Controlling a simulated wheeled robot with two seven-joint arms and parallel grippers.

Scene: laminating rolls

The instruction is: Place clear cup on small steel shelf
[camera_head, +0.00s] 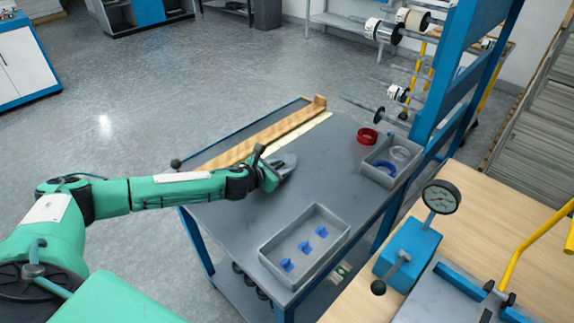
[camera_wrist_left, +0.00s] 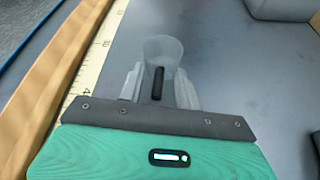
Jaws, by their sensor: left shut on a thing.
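My left gripper (camera_head: 284,166) reaches in from the left over the grey bench, near the wooden strip. In the left wrist view, the gripper (camera_wrist_left: 159,84) is shut on the clear cup (camera_wrist_left: 162,48), a see-through grey shape whose round rim shows beyond the fingers. The fingers hide its lower part. In the head view the cup cannot be told apart from the gripper's fingers. A grey metal shelf unit (camera_head: 334,20) stands at the back; I cannot tell whether it is the small steel shelf. My right gripper is not in view.
The grey bench (camera_head: 340,160) has free room in its middle. A grey tray (camera_head: 265,249) with blue pieces lies at its front, a smaller bin (camera_head: 366,169) and red ring (camera_head: 367,135) at right. A blue post (camera_head: 437,100) with roll rods rises at right.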

